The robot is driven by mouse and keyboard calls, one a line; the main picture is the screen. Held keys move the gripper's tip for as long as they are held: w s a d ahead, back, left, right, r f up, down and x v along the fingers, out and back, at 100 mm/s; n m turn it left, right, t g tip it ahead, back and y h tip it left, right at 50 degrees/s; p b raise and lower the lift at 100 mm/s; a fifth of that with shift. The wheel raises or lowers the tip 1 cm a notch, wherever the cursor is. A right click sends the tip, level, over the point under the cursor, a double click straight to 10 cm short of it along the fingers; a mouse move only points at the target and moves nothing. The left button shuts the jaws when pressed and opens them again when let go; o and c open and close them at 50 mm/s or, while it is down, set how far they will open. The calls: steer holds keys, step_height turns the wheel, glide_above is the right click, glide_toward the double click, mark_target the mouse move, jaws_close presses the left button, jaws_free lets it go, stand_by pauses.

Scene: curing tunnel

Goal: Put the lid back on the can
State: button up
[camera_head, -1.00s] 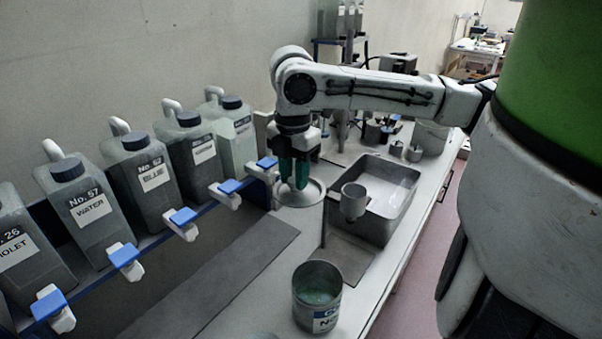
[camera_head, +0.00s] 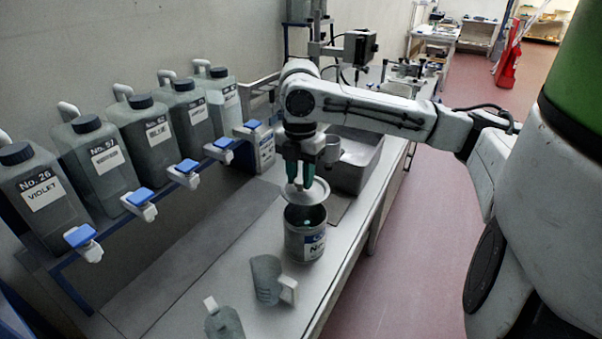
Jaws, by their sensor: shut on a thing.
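My gripper (camera_head: 300,183) points down with its green fingers shut on the round pale lid (camera_head: 314,194). The lid is tilted and hangs just over the back part of the can's mouth. The open can (camera_head: 305,243) stands upright on the bench below, grey with a white and blue label. Its front inner wall and dark inside show under the lid. The lid looks not seated; whether its edge touches the rim I cannot tell.
A measuring jug (camera_head: 267,280) and a small bottle (camera_head: 224,323) stand in front of the can. A grey sink (camera_head: 358,165) is behind. Several jerrycans (camera_head: 110,158) with blue-topped taps (camera_head: 140,197) line the left. The bench strip (camera_head: 200,250) is bare.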

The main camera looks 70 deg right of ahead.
mark_target(300, 195)
steer(key=shift+f+b, duration=1.65)
steer(key=shift+f, duration=0.3)
steer(key=shift+f+b, duration=0.45)
steer(key=shift+f, duration=0.45)
steer(key=shift+p, duration=0.35)
steer(key=shift+f, duration=0.15)
stand_by(0.6)
steer(key=o, duration=1.6)
steer(key=shift+r+p, duration=3.15)
steer(key=shift+r, duration=0.35)
